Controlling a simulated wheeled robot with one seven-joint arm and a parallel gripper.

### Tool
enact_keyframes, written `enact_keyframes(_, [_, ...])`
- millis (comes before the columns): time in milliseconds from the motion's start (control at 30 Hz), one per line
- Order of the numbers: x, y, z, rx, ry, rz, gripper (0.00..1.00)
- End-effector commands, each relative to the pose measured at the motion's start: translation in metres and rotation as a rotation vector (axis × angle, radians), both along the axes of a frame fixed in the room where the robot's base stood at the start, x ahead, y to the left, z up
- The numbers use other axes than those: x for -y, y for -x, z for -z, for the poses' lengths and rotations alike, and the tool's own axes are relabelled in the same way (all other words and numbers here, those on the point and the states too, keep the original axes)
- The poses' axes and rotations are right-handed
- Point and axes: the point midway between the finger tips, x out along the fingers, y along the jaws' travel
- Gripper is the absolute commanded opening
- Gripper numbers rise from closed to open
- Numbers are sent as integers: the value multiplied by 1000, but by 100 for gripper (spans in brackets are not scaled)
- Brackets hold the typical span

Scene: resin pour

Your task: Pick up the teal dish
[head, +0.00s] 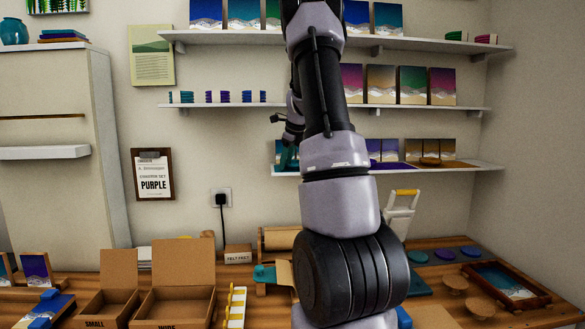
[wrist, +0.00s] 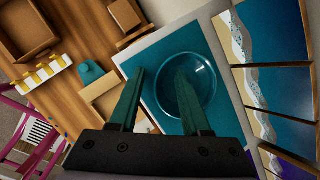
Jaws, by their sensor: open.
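The teal dish (wrist: 206,80) is round and glassy and shows in the wrist view against a flat teal surface of nearly the same colour. My gripper (wrist: 162,72) is open, with two dark teal fingers. Its left finger lies outside the dish's left rim, and its right finger overlaps the inside of the dish's outline. I cannot tell whether either finger touches it. In the head view my gripper (head: 287,156) is at the left end of the lowest wall shelf, partly hidden by my arm. The dish cannot be made out there.
Seascape panels (wrist: 262,90) stand close on the right in the wrist view. More panels (head: 430,151) stand along the lowest shelf (head: 480,166). A middle shelf (head: 400,106) hangs above. Below, the workbench holds open cardboard boxes (head: 176,303) and a framed panel (head: 508,284).

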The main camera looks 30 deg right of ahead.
Motion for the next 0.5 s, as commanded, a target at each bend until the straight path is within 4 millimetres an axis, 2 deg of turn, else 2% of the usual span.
enact_keyframes(167, [0, 0, 0, 1, 1, 0, 47])
enact_keyframes(200, [0, 0, 0, 1, 1, 0, 32])
enact_keyframes(300, [0, 0, 0, 1, 1, 0, 0])
enact_keyframes(500, [0, 0, 0, 0, 0, 0, 0])
